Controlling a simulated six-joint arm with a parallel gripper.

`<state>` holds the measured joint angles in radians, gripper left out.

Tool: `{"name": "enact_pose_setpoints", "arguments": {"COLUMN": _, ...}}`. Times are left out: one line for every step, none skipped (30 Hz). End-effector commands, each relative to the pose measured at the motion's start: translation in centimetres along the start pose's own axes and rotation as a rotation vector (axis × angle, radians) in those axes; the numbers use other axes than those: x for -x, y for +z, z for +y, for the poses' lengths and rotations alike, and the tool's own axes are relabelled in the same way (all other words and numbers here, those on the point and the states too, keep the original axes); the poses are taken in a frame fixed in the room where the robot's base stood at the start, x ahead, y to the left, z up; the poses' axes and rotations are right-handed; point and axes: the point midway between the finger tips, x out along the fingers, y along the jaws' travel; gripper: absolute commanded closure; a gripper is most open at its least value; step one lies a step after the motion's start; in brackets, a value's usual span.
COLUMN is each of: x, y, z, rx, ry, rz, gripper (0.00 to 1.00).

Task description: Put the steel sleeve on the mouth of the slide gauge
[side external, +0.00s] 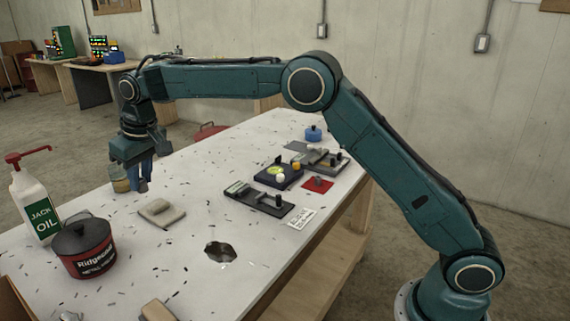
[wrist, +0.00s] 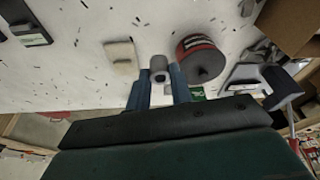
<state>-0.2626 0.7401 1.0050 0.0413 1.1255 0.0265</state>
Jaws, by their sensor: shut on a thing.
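My gripper (wrist: 159,85) is shut on a grey ring-ended cylinder, which looks like the steel sleeve (wrist: 158,63); its dark bore shows in the wrist view. In the side view my gripper (side external: 138,182) points down over the far left of the table, and the sleeve is hard to make out there. A dark, flat device with a grey bar, a pale label and a black knob, probably the slide gauge (side external: 256,199), lies mid-table, well to the right of my gripper. Part of it shows in the wrist view's upper left (wrist: 27,30). Its mouth is not clear.
A folded cloth (side external: 161,212), red tin (side external: 84,248) and oil bottle (side external: 36,203) stand near my gripper. A yellowish jar (side external: 119,180) is beside my fingers. A dark box (side external: 278,176), a red mat (side external: 318,185) and another gauge-like device (side external: 325,160) lie behind the gauge.

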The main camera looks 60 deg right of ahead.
Motion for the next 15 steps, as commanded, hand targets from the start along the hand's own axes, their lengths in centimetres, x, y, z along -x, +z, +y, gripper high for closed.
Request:
{"name": "enact_pose_setpoints", "arguments": {"x": 0.0, "y": 0.0, "z": 0.0, "rx": 0.000, "ry": 0.000, "rz": 0.000, "gripper": 1.00}}
{"name": "enact_pose_setpoints", "arguments": {"x": 0.0, "y": 0.0, "z": 0.0, "rx": 0.000, "ry": 0.000, "rz": 0.000, "gripper": 1.00}}
{"name": "enact_pose_setpoints", "arguments": {"x": 0.0, "y": 0.0, "z": 0.0, "rx": 0.000, "ry": 0.000, "rz": 0.000, "gripper": 1.00}}
{"name": "enact_pose_setpoints", "arguments": {"x": 0.0, "y": 0.0, "z": 0.0, "rx": 0.000, "ry": 0.000, "rz": 0.000, "gripper": 1.00}}
{"name": "enact_pose_setpoints", "arguments": {"x": 0.0, "y": 0.0, "z": 0.0, "rx": 0.000, "ry": 0.000, "rz": 0.000, "gripper": 1.00}}
{"name": "enact_pose_setpoints", "arguments": {"x": 0.0, "y": 0.0, "z": 0.1, "rx": -0.001, "ry": 0.000, "rz": 0.000, "gripper": 1.00}}
{"name": "enact_pose_setpoints", "arguments": {"x": 0.0, "y": 0.0, "z": 0.1, "rx": -0.003, "ry": 0.001, "rz": 0.000, "gripper": 1.00}}
{"name": "enact_pose_setpoints", "arguments": {"x": 0.0, "y": 0.0, "z": 0.3, "rx": -0.006, "ry": 0.001, "rz": 0.000, "gripper": 1.00}}
{"name": "enact_pose_setpoints", "arguments": {"x": 0.0, "y": 0.0, "z": 0.5, "rx": -0.011, "ry": 0.003, "rz": 0.000, "gripper": 1.00}}
{"name": "enact_pose_setpoints", "arguments": {"x": 0.0, "y": 0.0, "z": 0.8, "rx": -0.016, "ry": 0.004, "rz": 0.000, "gripper": 1.00}}
{"name": "enact_pose_setpoints", "arguments": {"x": 0.0, "y": 0.0, "z": 1.1, "rx": -0.023, "ry": 0.006, "rz": 0.000, "gripper": 1.00}}
{"name": "enact_pose_setpoints", "arguments": {"x": 0.1, "y": 0.0, "z": 1.6, "rx": -0.034, "ry": 0.009, "rz": 0.000, "gripper": 1.00}}
{"name": "enact_pose_setpoints", "arguments": {"x": 0.1, "y": 0.0, "z": 2.0, "rx": -0.044, "ry": 0.012, "rz": 0.000, "gripper": 1.00}}
{"name": "enact_pose_setpoints", "arguments": {"x": 0.1, "y": 0.0, "z": 2.5, "rx": -0.056, "ry": 0.015, "rz": 0.000, "gripper": 1.00}}
{"name": "enact_pose_setpoints", "arguments": {"x": 0.1, "y": 0.1, "z": 3.4, "rx": -0.074, "ry": 0.020, "rz": 0.000, "gripper": 1.00}}
